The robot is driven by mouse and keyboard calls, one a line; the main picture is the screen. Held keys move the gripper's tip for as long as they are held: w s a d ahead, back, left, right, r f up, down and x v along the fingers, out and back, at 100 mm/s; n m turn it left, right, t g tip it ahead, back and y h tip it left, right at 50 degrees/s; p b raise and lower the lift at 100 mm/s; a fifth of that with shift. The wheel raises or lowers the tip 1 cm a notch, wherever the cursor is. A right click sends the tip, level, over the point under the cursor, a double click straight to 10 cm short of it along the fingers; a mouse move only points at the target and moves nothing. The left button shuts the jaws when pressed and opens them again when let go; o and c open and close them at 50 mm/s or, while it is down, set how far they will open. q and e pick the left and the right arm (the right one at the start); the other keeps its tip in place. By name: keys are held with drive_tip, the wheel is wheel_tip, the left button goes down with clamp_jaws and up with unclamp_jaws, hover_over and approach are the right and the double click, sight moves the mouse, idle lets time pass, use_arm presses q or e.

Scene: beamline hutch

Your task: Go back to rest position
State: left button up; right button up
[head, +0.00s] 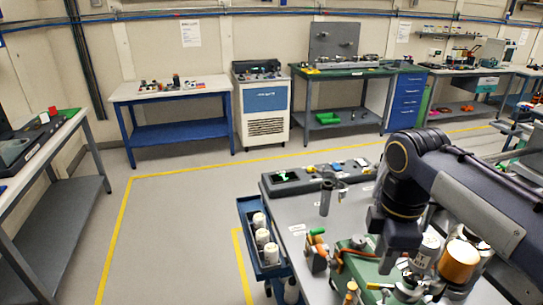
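My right arm enters from the right side of the head view and reaches over the grey workbench (285,212). Its dark gripper (389,262) points down at the bench equipment, close to a green unit (357,246). The fingertips are small and dark, and I cannot tell whether they are apart or touching, or whether they hold anything. My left gripper and arm are not in view.
A blue bin (247,212) with several white cylinders hangs on the bench's left side. A blue table (170,95), a white cabinet (265,128) and a green-topped bench (340,72) line the wall. The yellow-lined floor (180,220) is clear.

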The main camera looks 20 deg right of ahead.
drive_tip(key=s+a+f+m+t+y, duration=0.3)
drive_tip(key=s+a+f+m+t, duration=0.2)
drive_tip(key=a+f+m, duration=0.4)
drive_tip(key=a+m, duration=0.2)
drive_tip(key=m, duration=0.3)
drive_tip(key=shift+s+f+m+t+y, duration=0.15)
drive_tip(key=shift+f+m+t+y, duration=0.15)
drive_tip(key=shift+f+y, duration=0.1)
drive_tip(key=shift+d, duration=0.1)
